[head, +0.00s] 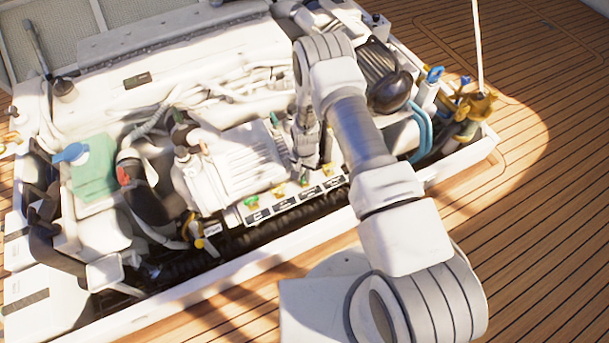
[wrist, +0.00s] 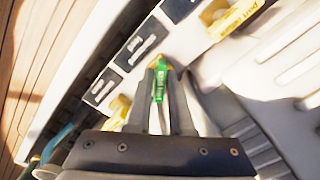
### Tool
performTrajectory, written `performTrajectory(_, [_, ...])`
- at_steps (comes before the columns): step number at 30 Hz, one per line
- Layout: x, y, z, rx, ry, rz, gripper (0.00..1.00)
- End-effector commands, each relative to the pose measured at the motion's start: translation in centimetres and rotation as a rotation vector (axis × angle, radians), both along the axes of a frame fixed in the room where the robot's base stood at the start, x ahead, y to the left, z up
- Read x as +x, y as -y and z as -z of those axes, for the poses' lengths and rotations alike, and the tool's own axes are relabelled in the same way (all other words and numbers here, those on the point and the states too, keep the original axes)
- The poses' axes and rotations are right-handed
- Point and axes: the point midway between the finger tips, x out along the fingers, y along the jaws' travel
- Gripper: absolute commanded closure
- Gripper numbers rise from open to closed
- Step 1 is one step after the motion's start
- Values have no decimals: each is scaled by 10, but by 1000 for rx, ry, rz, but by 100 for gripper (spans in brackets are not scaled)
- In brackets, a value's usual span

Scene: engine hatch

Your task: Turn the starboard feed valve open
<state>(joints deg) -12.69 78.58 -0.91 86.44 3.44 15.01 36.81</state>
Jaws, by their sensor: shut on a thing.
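A row of small valves with green and yellow handles sits on a white panel (head: 268,213) in the engine hatch. My gripper (wrist: 160,78) points down at this row and is shut on a green valve handle (wrist: 159,88). That handle lies between the fingertips, and its green also shows below the gripper in the head view (head: 304,180). A yellow handle (head: 278,190) and another green handle (head: 251,201) are to its left. A yellow handle (head: 327,169) is to its right. Black labels (wrist: 135,45) run beside the valves; I cannot read which is starboard feed.
A ribbed white housing (head: 240,160) stands close behind the valves. A black corrugated hose (head: 270,222) runs in front of them. Blue hoses (head: 421,130) and a brass fitting (head: 475,103) are at the right. Wooden deck (head: 540,200) is clear to the right.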

Motion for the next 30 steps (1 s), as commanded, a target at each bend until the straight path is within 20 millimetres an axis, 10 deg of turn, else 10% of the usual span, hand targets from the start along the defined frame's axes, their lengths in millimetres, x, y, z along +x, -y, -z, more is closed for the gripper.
performTrajectory(30, [0, -1, 0, 1, 0, -823, 100])
